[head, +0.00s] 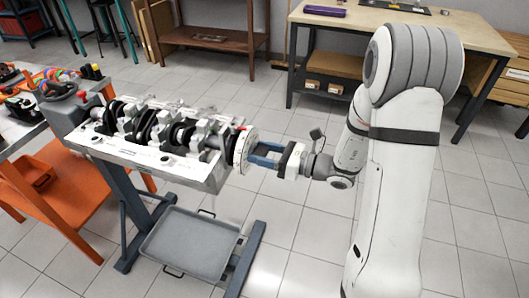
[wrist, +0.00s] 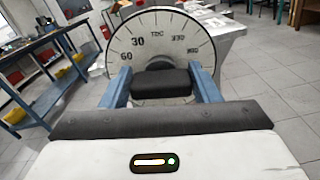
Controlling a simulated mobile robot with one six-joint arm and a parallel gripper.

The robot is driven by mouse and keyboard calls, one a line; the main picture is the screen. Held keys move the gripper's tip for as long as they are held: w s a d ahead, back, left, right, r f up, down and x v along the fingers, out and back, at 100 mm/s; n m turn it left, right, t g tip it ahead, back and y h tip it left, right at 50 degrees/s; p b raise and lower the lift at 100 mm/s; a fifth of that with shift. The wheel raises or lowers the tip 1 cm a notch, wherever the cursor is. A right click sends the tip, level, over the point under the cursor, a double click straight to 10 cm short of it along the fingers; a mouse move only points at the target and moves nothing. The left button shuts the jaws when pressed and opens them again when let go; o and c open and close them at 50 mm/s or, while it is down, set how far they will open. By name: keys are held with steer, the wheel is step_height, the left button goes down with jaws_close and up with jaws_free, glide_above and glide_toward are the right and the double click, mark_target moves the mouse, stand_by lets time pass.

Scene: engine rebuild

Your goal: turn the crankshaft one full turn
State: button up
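The crankshaft (head: 150,124) lies in the upturned grey engine block (head: 160,163) on a stand, left of centre in the head view. A pale round degree wheel (head: 242,151) is on its right end. In the wrist view the wheel (wrist: 106,37) faces me, with TDC near the top, 30 and 60 to the left. My gripper (head: 256,155) points at the wheel face from the right. Its blue fingers (wrist: 160,70) are spread, one on each side of the wheel's middle. A dark block partly hides the hub. I cannot tell whether the fingertips touch anything.
A grey drip tray (head: 190,244) lies low under the block, between the stand's legs. An orange bench (head: 75,205) with tools stands at left. A wooden workbench (head: 400,28) stands behind my arm. The tiled floor right of the stand is clear.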

steer(key=c, duration=0.5)
steer(key=shift+o, duration=0.2)
steer(key=shift+d, duration=0.1)
steer(key=shift+r+p, duration=0.1)
steer(key=shift+p, duration=0.2)
steer(key=shift+m+p, duration=0.3)
steer(key=shift+r+m+p, duration=0.15)
steer(key=shift+m+p, duration=0.15)
steer(key=shift+p, duration=0.05)
steer(key=shift+m+p, duration=0.6)
steer(key=shift+p, duration=0.3)
steer(key=m+p, duration=0.3)
steer(key=shift+w+f+p, duration=0.1)
steer(key=shift+f+p, duration=0.1)
steer(key=shift+p, duration=0.2)
steer(key=shift+m, duration=0.3)
